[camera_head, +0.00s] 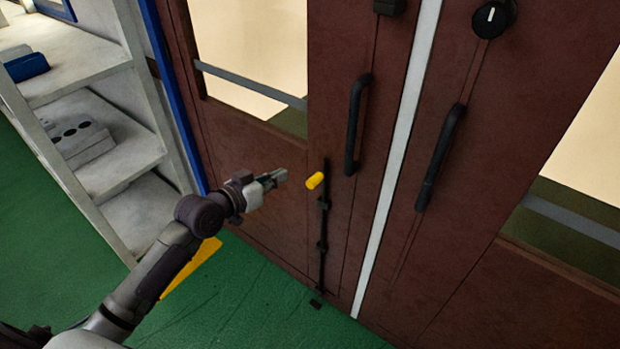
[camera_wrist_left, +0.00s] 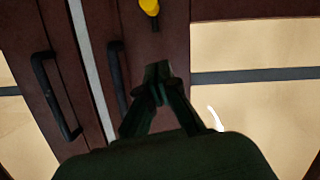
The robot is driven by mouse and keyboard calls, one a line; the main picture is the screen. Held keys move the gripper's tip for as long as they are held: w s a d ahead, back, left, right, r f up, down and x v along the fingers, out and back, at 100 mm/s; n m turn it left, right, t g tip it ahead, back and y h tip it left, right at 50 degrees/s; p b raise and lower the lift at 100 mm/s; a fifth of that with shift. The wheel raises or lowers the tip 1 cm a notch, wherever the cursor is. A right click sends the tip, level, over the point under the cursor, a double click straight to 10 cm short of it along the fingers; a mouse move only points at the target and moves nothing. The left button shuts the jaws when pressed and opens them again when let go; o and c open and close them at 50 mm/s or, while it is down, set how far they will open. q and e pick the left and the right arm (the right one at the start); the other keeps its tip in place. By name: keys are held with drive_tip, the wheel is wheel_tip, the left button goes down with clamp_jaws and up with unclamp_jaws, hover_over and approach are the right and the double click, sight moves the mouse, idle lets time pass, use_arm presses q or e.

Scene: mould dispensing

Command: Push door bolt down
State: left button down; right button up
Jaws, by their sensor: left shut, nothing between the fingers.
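The door bolt (camera_head: 323,235) is a thin black vertical rod on the lower part of the left brown door leaf (camera_head: 255,160). Its yellow knob (camera_head: 315,181) sticks out near the rod's top. The bolt's lower end is near the green floor. My left gripper (camera_head: 280,176) is shut and empty, just left of the yellow knob and apart from it in the head view. In the left wrist view the shut fingertips (camera_wrist_left: 157,72) point toward the door, and the yellow knob (camera_wrist_left: 149,6) is at the top edge, partly cut off. My right gripper is not in view.
Black pull handles (camera_head: 356,124) and (camera_head: 440,157) flank the pale strip (camera_head: 398,150) between the door leaves. A black round lock (camera_head: 492,18) is at the upper right. A grey shelf unit (camera_head: 110,150) stands at the left.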

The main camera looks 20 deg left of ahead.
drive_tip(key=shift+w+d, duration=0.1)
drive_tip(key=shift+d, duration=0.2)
use_arm(q)
drive_tip(key=shift+w, duration=0.2)
hover_over(308, 181)
drive_tip(key=a, duration=0.1)
wheel_tip(308, 181, down, 2)
drive_tip(key=f, duration=0.3)
drive_tip(key=shift+d+f+p, duration=0.25)
drive_tip(key=shift+d+p, duration=0.1)
drive_tip(key=shift+d, duration=0.05)
drive_tip(key=shift+s+d+f, duration=0.1)
drive_tip(key=shift+f, duration=0.4)
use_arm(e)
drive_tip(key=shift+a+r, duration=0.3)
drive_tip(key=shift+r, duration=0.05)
